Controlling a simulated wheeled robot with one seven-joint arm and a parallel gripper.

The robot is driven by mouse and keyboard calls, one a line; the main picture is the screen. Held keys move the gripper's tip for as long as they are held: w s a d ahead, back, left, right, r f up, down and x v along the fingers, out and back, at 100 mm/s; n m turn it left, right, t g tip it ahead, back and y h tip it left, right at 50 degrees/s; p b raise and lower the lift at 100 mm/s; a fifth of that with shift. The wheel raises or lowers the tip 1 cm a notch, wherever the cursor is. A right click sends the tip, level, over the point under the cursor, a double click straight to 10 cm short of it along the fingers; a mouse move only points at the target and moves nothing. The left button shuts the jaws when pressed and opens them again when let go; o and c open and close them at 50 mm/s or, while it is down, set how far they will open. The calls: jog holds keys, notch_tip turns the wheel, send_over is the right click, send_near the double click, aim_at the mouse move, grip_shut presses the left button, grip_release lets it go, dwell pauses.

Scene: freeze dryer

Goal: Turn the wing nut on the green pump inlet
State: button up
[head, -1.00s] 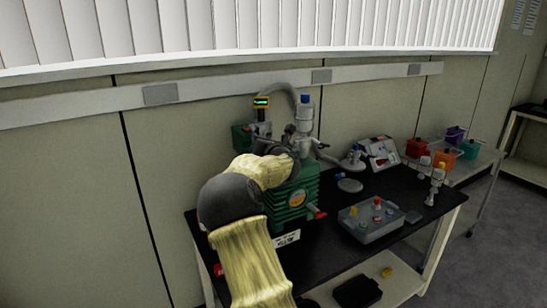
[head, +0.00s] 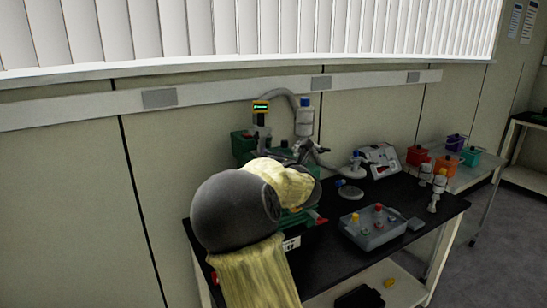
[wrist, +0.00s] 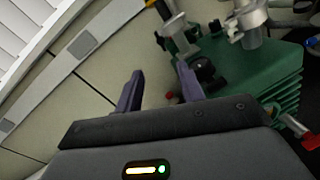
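The green pump (wrist: 240,75) fills the right of the wrist view. In the head view my arm hides most of it, and only bits of green (head: 290,218) show. Silver pipe fittings (wrist: 178,28) stand above the pump at the top of the wrist view, with small dark parts beside them. I cannot make out clearly which part is the wing nut. My gripper (wrist: 158,86) is open, with nothing between its two fingers. Its right finger appears near a black round part (wrist: 205,70) at the pump's left side. The head view hides my fingers.
A grey hose arches from a blue-capped white cylinder (head: 305,118) beside a small lit display (head: 261,107). A grey tray (head: 372,236) with coloured items is on the black bench to the right. The wall and rail (head: 225,92) are close behind the pump.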

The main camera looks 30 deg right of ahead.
jog(key=s+a+f+m+g+h, duration=0.1)
jog(key=s+a+f+m+g, duration=0.2)
jog(key=f+m, duration=0.5)
jog(key=s+a+f+m+g, duration=0.1)
jog(key=s+f+m+g, duration=0.2)
jog(key=s+f+m, duration=0.5)
jog(key=s+a+f+m+g+y, duration=0.1)
jog(key=s+a+f+m+g, duration=0.2)
jog(key=s+a+m, duration=0.1)
jog(key=s+a+f+m+g+y, duration=0.1)
jog(key=s+a+f+m+g, duration=0.2)
jog(key=s+a+m, duration=0.2)
jog(key=s+a+f+m+g+y, duration=0.1)
jog(key=s+a+f+m+g, duration=0.2)
jog(key=s+a+m, duration=0.2)
jog(key=shift+s+a+f+y, duration=0.1)
jog(key=shift+s+a, duration=0.45)
jog(key=shift+s, duration=0.45)
jog(key=shift+s+a+f+y, duration=0.1)
jog(key=shift+s+a, duration=0.5)
jog(key=shift+s, duration=0.4)
jog(key=shift+s+a+f+y, duration=0.1)
jog(key=shift+s+a, duration=0.45)
jog(key=shift+s, duration=0.45)
